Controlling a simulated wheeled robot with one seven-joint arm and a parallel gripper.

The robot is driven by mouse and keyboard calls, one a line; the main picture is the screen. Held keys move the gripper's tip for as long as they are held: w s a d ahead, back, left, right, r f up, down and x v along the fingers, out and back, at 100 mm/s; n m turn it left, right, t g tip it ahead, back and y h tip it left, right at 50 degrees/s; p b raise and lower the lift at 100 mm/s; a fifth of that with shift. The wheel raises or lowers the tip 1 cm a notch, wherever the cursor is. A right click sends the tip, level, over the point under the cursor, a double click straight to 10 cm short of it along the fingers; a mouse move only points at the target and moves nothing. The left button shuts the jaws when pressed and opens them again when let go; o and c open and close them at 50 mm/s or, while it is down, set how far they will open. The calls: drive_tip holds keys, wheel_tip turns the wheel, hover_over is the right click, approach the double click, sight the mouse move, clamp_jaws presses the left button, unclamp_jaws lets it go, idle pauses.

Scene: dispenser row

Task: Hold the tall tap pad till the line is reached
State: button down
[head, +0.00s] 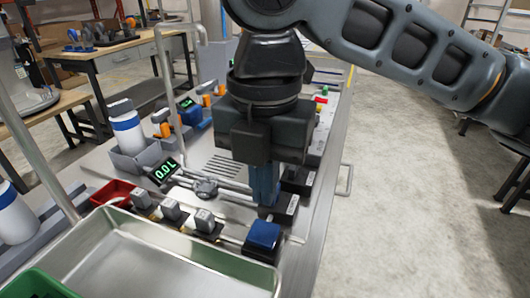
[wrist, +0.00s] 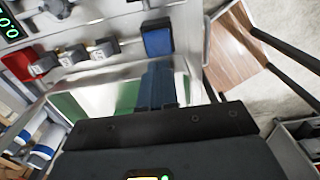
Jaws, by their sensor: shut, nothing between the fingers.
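My gripper (head: 264,200) points down in the head view, its blue fingers shut and empty. Its tips are near a blue pad (head: 263,236) on a black block, in front of it in the picture. In the wrist view the shut fingers (wrist: 157,70) lie just below the blue pad (wrist: 157,41), with no clear contact. I cannot tell whether this pad belongs to the tall tap. A tall bent grey pipe (head: 158,55) rises at the left. A display (head: 163,171) shows green digits, seemingly 0.0. No fill line can be made out.
A steel basin (head: 150,262) lies at the front, with a green container (head: 38,284) at its corner. Several grey-topped levers, including one (head: 171,210), line its far edge. A red tray (head: 112,192) and white-and-blue bottle (head: 127,130) stand left. Open floor lies right.

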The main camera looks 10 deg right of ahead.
sight(265, 233)
wheel_tip(265, 233, down, 7)
drive_tip(key=shift+r, duration=0.1)
idle(0.5)
